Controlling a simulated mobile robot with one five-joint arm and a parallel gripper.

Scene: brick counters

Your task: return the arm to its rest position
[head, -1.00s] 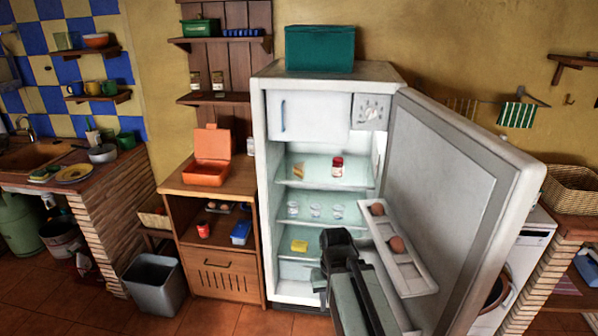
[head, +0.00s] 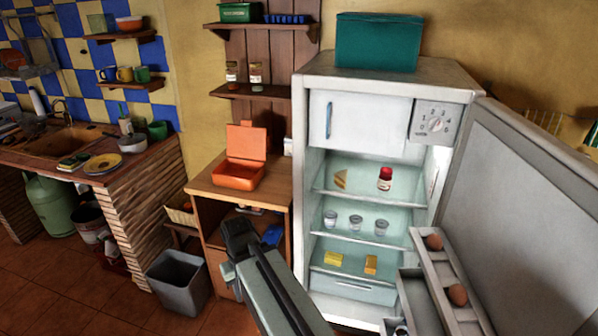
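My arm (head: 268,292) reaches up from the bottom of the head view, extended forward in front of the wooden cabinet. My gripper (head: 238,232) is at its far end, a dark shape left of the open fridge (head: 303,180). Its fingers are too small and dark to tell whether they are open or shut. I see nothing held in it. It hides part of the cabinet's lower shelf.
The fridge door (head: 530,210) stands wide open at right, with eggs in its rack. Two yellow blocks (head: 333,258) (head: 370,265) lie on a low fridge shelf. An orange lunchbox (head: 240,175) sits open on the cabinet (head: 205,188). A grey bin (head: 178,285) stands on the floor.

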